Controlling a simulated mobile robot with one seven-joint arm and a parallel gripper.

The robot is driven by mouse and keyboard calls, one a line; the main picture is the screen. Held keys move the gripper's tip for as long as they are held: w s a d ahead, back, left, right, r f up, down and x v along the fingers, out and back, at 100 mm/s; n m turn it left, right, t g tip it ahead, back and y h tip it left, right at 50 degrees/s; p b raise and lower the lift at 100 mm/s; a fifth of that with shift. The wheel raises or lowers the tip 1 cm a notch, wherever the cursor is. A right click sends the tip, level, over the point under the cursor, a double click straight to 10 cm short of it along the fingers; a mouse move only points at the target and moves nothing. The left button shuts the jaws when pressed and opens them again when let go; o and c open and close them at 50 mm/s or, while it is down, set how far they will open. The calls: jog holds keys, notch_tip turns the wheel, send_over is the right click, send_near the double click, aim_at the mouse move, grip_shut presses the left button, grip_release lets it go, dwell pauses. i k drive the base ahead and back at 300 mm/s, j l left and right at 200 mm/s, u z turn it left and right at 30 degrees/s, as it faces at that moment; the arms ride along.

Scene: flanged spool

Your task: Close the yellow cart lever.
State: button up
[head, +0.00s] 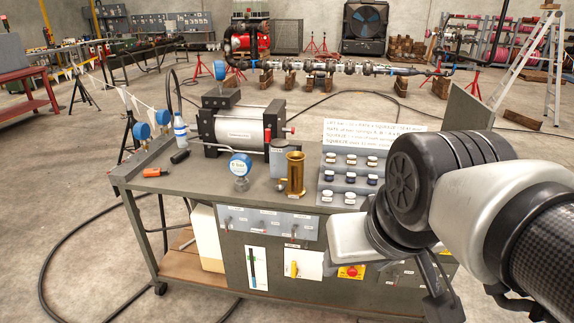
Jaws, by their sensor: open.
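The yellow cart lever (294,268) is on the front face of the grey cart (200,182), low and near the middle. It looks upright against a white plate (309,264). My arm comes in from the right and covers the cart's right end. What looks like my gripper (441,303) shows only partly as dark parts at the lower right, below the arm. It is open, apart from the lever and well to its right. Its fingertips are not clearly visible.
A red button on a yellow base (351,272) sits right of the lever. Small switches line a grey panel (240,220) above it. A brass cylinder (295,174), gauge (240,165) and bottle rack (350,182) stand on top. Floor left of the cart holds a black hose (52,240).

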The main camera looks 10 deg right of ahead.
aim_at(294, 271)
jog(key=i+l+z, duration=0.1)
jog(key=z, duration=0.45)
jog(key=k, duration=0.1)
jog(key=u, duration=0.6)
jog(key=i+j+z, duration=0.1)
jog(key=i+u, duration=0.3)
jog(key=i, duration=0.2)
jog(key=i+l+u, duration=0.15)
jog(key=i+u, duration=0.2)
jog(key=i, duration=0.2)
